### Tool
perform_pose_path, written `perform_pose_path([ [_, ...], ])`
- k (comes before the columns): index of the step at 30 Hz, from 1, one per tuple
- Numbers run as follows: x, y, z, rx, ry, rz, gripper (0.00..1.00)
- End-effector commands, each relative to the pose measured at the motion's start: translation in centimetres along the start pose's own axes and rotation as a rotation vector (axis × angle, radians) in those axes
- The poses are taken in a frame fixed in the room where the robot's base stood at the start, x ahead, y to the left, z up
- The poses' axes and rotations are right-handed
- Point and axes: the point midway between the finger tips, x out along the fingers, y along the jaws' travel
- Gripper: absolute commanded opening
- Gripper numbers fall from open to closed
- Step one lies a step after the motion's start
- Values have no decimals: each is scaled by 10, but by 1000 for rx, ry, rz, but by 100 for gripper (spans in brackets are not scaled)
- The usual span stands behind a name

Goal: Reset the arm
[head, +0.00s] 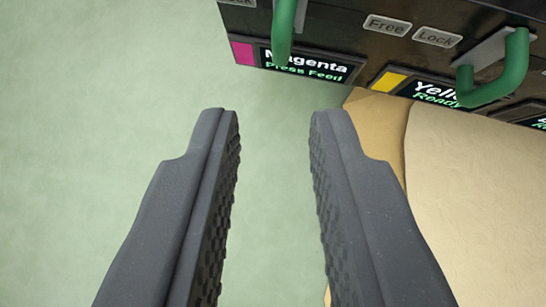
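My gripper (274,120) is open and empty, its two dark grey fingers with studded pads standing wide apart. Pale green floor shows between the fingers. The fingertips are below and a little in front of a dark machine panel (345,20) at the top right, with a visible gap to it. The rest of my arm is out of view.
The panel carries a magenta display (318,66) reading "Magenta, Press Feed" and a yellow display (420,88) reading "Yellow, Ready", partly covered. Green handles (284,30) stick out, the other one (512,65) further right. A tan rounded object (475,190) lies right. Floor (90,100) is clear left.

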Motion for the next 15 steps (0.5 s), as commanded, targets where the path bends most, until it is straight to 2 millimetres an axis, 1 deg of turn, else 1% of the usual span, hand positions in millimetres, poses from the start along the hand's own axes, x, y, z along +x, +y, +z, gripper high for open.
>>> perform_pose_path([
  [1, -4, -1, 0, 1, -1, -1, 21],
  [4, -7, -1, 0, 0, 0, -1, 21],
  [15, -7, -1, 0, -1, 1, -1, 21],
])
